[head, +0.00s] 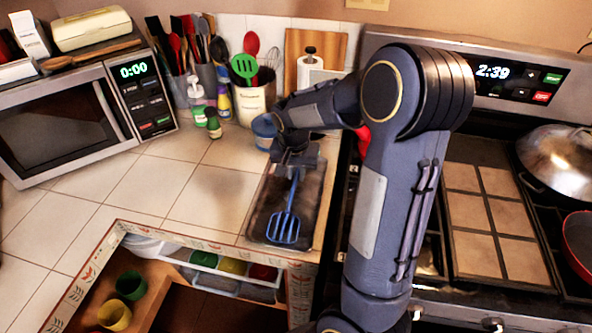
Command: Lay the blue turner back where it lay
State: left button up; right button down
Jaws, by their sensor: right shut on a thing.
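The blue turner (284,226) has a slotted head pointing toward the front and a thin handle running up to my right gripper (297,170). My right gripper is shut on the handle end. The turner is over a dark tray (258,218) on the tiled counter, to the left of the stove. I cannot tell whether the turner touches the tray. My right arm comes in from the lower right and hides part of the stove and counter. My left gripper is not in view.
A microwave (60,125) stands at the left. A utensil crock (250,103) and a blue container (264,130) stand behind the tray. The tiles left of the tray are clear.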

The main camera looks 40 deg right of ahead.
jog(key=c, duration=1.2)
grip_release()
jog(key=shift+c, duration=0.2)
notch_tip(320, 180, up, 8)
jog(key=a, duration=0.1)
jog(key=shift+s+f, duration=0.15)
jog(key=shift+s, duration=0.3)
